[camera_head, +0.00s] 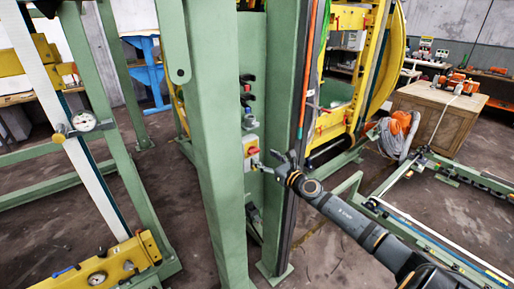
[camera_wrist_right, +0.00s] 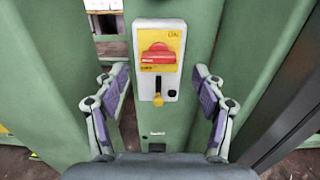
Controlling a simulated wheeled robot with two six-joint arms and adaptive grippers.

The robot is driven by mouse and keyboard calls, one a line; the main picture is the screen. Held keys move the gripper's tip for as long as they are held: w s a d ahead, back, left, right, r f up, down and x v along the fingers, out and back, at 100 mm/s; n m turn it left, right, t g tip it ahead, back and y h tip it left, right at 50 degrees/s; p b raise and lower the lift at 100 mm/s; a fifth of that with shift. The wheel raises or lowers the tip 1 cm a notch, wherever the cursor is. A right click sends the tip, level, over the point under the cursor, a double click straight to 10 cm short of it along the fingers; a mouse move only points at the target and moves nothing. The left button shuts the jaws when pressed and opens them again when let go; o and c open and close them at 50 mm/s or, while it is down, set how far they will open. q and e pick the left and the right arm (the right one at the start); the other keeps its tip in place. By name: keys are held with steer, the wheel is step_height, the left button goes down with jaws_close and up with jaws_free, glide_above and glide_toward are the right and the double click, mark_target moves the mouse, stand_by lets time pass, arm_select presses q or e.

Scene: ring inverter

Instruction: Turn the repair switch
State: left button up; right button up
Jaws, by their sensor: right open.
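A light grey switch box (camera_wrist_right: 142,85) is mounted on a green post. It carries a red rotary knob (camera_wrist_right: 158,56) on a yellow plate and, below it, a small black lever with a yellow tip (camera_wrist_right: 158,99). The knob's grip lies horizontal. Which of the two is the repair switch I cannot tell. The box also shows in the head view (camera_head: 251,147). My right gripper (camera_wrist_right: 161,74) is open and faces the box, one finger toward each side, with nothing between them. In the head view the right gripper (camera_head: 267,163) is just right of the box. My left gripper is not in view.
The green post (camera_head: 217,180) and a second green upright (camera_head: 281,120) flank the switch closely. Black and red controls (camera_head: 247,88) sit above the box. A wooden crate (camera_head: 436,110) and an orange-and-grey bundle (camera_head: 398,130) stand at the right.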

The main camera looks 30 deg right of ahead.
mark_target(256, 152)
steer(key=w, duration=0.5)
steer(key=shift+w+a, duration=0.25)
steer(key=shift+a, duration=0.05)
steer(key=c, duration=1.2)
